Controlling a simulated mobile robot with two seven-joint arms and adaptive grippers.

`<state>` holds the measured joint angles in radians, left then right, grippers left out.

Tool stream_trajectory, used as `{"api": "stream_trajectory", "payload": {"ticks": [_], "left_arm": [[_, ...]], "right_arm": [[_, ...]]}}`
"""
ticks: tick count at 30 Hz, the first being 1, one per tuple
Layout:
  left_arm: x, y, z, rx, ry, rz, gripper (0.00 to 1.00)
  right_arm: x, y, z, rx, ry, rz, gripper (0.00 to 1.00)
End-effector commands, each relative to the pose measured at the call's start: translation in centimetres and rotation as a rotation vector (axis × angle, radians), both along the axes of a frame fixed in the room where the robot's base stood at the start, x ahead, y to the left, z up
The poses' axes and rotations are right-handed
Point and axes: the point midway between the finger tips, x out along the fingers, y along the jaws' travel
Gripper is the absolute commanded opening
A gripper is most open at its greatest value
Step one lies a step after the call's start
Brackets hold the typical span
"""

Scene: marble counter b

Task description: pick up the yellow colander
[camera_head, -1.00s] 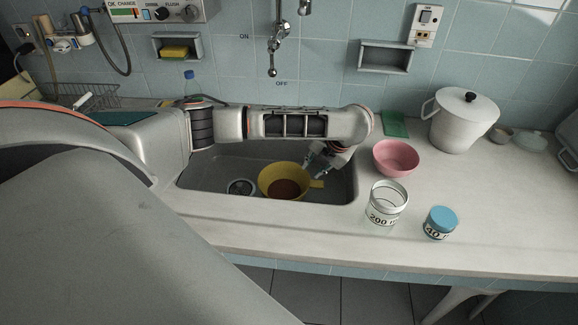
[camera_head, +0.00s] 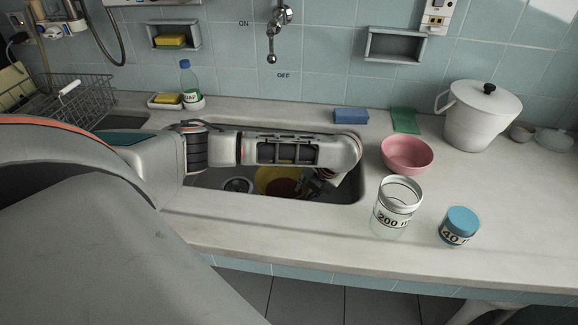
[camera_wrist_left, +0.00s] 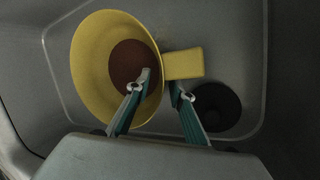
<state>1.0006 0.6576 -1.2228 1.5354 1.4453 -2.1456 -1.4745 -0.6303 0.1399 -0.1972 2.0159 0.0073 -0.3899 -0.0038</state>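The yellow colander (camera_head: 266,180) lies in the sink, partly hidden behind my left arm in the head view. My left gripper (camera_wrist_left: 160,80) is open. The left gripper (camera_head: 312,185) also shows at the sink's right side in the head view. My right gripper is not in view.
A faucet (camera_head: 272,45) hangs above.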

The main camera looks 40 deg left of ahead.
Motion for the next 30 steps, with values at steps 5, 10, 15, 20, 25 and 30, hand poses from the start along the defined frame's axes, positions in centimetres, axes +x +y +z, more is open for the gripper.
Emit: {"api": "stream_trajectory", "payload": {"ticks": [5,10,15,20,25,30], "left_arm": [[0.1,0.7,-1.8,0.001,0.002,0.000,0.22],[0.2,0.7,-1.5,0.000,0.000,-0.001,0.22],[0.2,0.7,-1.5,0.000,0.000,-0.001,0.00],[0.2,0.7,-1.5,0.001,0.000,-0.001,0.00],[0.2,0.7,-1.4,0.001,0.000,-0.001,0.00],[0.2,0.7,-1.1,0.000,-0.001,-0.002,0.00]], "right_arm": [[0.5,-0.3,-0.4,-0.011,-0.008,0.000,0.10],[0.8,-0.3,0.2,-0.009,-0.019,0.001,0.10],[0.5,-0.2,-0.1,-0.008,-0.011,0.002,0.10],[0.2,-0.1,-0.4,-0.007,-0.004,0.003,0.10],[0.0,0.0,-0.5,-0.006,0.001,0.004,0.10],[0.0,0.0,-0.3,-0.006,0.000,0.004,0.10]]}}
